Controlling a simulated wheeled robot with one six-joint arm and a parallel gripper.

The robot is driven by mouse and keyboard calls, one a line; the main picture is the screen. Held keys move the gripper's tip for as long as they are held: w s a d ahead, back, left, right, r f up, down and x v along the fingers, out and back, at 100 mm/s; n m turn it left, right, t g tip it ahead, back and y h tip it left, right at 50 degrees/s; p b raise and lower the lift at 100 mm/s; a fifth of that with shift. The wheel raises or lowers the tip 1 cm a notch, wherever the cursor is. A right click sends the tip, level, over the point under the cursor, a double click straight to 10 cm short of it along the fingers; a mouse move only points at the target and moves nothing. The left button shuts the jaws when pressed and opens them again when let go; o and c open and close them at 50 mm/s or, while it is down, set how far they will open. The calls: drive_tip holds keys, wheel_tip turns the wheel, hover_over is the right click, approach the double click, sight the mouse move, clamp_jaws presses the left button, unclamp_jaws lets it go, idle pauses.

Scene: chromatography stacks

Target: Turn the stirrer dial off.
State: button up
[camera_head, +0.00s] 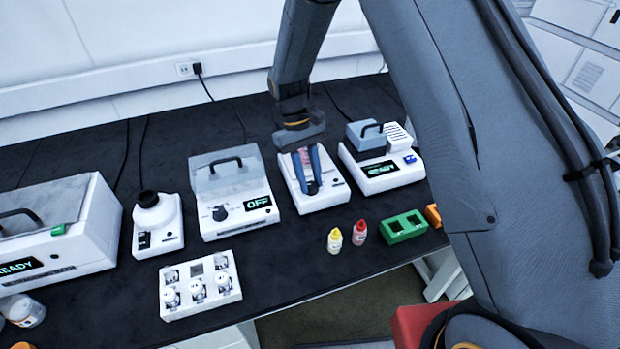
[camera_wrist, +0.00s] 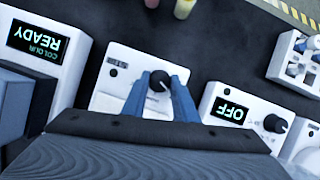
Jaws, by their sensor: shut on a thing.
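A low white device (camera_head: 328,195), which I take to be the stirrer, stands between a box reading OFF and a box reading READY. It also shows in the wrist view (camera_wrist: 103,98), with a small dark panel on its face. Its round black dial (camera_wrist: 157,83) sits between my blue fingertips, with a pale pointer mark. My gripper (camera_head: 312,188) reaches down over the device and is shut on the dial; it also shows in the wrist view (camera_wrist: 158,82).
The lidded box reading OFF (camera_head: 233,190) with its own knob stands close on the left. The READY box (camera_head: 380,160) stands close on the right. A yellow bottle (camera_head: 334,240), a red bottle (camera_head: 359,232) and a green rack (camera_head: 403,227) stand in front. A white vial tray (camera_head: 201,283) is front left.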

sight(304, 151)
drive_tip(key=o, duration=1.1)
drive_tip(key=shift+c, duration=0.2)
drive_tip(key=b+v, duration=0.2)
drive_tip(key=v, duration=0.5)
drive_tip(key=shift+w+r, duration=0.1)
drive_tip(key=shift+r, duration=0.3)
